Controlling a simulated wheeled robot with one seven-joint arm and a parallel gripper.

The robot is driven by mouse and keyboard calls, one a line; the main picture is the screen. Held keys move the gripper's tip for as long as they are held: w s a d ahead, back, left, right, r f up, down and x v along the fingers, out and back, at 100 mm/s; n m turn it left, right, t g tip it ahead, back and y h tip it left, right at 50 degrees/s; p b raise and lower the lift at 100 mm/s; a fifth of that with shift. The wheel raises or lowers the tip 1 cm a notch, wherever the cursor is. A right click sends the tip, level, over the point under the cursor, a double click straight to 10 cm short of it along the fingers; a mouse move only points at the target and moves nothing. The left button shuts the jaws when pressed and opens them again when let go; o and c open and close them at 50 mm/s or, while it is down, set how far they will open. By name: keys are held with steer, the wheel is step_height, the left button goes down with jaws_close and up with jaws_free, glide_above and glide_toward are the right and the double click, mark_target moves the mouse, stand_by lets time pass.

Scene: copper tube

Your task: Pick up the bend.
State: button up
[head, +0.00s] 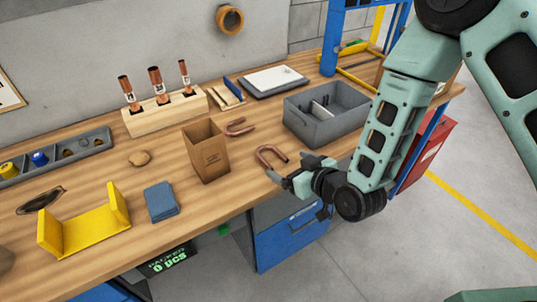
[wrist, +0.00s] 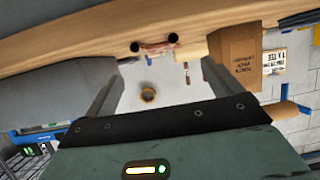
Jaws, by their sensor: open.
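A copper U-shaped bend (head: 265,151) lies on the workbench near its front edge, just beyond my gripper (head: 288,174). In the wrist view the bend (wrist: 155,47) shows its two dark open ends toward me, ahead of and between my fingers. My gripper (wrist: 160,70) is open and empty there, with one finger on each side. Whether the fingertips reach level with the bend is hard to tell. A second copper bend (head: 238,126) lies farther back, behind the cardboard box (head: 206,152), which partly hides it.
A grey bin (head: 318,130) stands right of the bends. The cardboard box also shows in the wrist view (wrist: 236,55). A wooden block (head: 165,119) holds copper tubes at the back. A blue pad (head: 161,201) and yellow bracket (head: 85,233) lie left. Bench between box and near bend is clear.

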mark_target(267, 153)
steer(key=x, duration=0.3)
steer(key=shift+w+a+p, duration=0.1)
steer(key=shift+p, duration=0.2)
steer(key=shift+d+f+p+x, duration=0.1)
steer(key=shift+p+x, duration=0.55)
steer(key=shift+x, duration=0.7)
steer(key=shift+d+f+p+x, duration=0.1)
steer(key=shift+p+x, duration=0.55)
steer(key=shift+x, duration=0.7)
steer(key=c, duration=1.1)
